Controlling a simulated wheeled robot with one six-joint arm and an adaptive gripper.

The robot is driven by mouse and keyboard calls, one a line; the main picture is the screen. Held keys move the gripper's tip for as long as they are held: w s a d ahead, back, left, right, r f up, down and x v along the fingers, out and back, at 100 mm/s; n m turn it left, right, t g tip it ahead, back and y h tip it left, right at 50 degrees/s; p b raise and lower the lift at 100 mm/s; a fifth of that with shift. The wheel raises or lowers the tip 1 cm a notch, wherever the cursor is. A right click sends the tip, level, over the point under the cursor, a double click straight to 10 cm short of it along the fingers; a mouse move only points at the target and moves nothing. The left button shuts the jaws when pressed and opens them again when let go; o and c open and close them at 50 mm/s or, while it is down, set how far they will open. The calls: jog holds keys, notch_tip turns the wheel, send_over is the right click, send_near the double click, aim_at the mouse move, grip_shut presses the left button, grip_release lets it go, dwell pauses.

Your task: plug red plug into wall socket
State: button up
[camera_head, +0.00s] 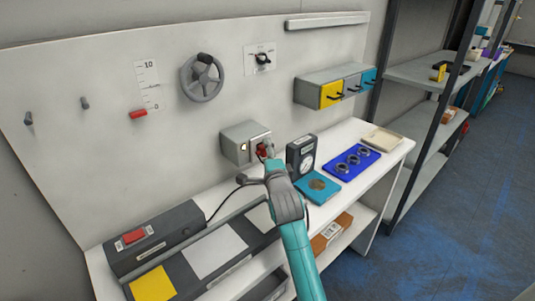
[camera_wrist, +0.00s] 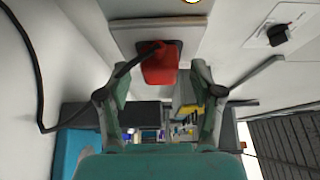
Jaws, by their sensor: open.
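The red plug (camera_head: 262,150) sits at the face of the grey wall socket box (camera_head: 236,143), and it also shows in the wrist view (camera_wrist: 160,66). There it lies against the dark recess of the socket plate (camera_wrist: 160,30) and looks seated, though its prongs are hidden. Its black cable (camera_wrist: 38,90) loops away to the left. My gripper (camera_head: 268,165) is right in front of the socket. In the wrist view my gripper (camera_wrist: 159,88) is open, with one finger on each side of the plug and visible gaps between. The cable passes close to the left finger.
A lit lamp (camera_head: 243,147) shows on the socket box. A gauge (camera_head: 302,155), a blue tray with rings (camera_head: 334,171) and a teal pad (camera_head: 312,196) stand right of my arm on the white bench (camera_head: 372,133). A dark box with a red switch (camera_head: 133,236) is at left.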

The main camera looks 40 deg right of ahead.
jog(key=v, duration=1.2)
jog(key=shift+f, duration=0.1)
